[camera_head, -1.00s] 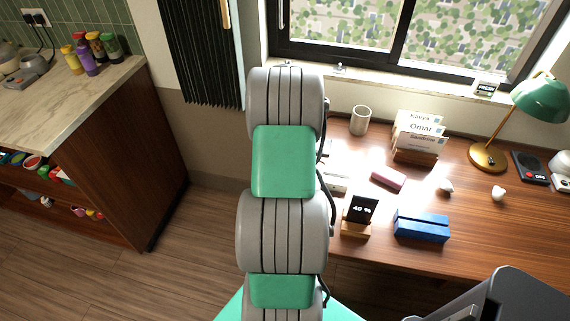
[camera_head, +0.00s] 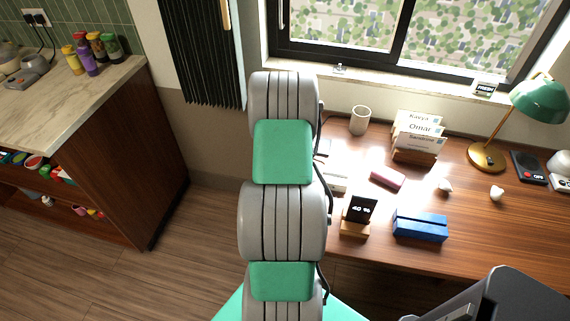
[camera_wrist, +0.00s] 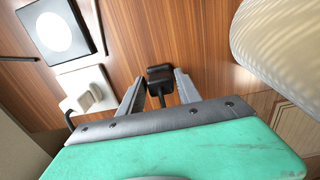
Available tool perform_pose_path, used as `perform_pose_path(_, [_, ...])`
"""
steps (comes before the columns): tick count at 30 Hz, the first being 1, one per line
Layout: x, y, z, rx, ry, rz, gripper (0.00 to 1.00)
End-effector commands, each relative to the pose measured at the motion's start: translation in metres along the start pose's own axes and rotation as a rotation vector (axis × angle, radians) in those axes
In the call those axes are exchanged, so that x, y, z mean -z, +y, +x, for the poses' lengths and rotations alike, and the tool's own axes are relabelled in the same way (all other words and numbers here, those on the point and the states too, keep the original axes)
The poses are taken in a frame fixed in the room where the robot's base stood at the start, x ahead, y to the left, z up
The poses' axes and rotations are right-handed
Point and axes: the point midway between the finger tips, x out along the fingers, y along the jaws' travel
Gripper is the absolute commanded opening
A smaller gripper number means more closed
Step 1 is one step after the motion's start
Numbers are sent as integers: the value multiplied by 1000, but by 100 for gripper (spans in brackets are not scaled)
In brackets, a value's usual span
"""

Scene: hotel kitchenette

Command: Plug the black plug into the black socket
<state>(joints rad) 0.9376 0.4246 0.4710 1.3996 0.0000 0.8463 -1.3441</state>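In the wrist view a black plug-like block (camera_wrist: 158,76) with a dark cord shows between and just beyond the fingertips of my gripper (camera_wrist: 160,84), over the brown wood. The fingers are apart, with gaps on both sides of the block. A black square plate with a white round face (camera_wrist: 60,32) lies at the upper left; I cannot tell if it is the black socket. Beside it, nearer the gripper, is a white plate with a pale block and a dark cord (camera_wrist: 88,96). In the head view my arm hides the gripper and the plug.
A pale ridged round object (camera_wrist: 285,40) fills the wrist view's upper right.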

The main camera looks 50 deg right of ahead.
Motion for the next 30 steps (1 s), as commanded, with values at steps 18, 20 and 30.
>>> perform_pose_path(18, [0,0,0,0,0,0,0])
perform_pose_path(20, [0,0,0,0,0,0,0])
perform_pose_path(30, [0,2,-49,-6,1,0,0])
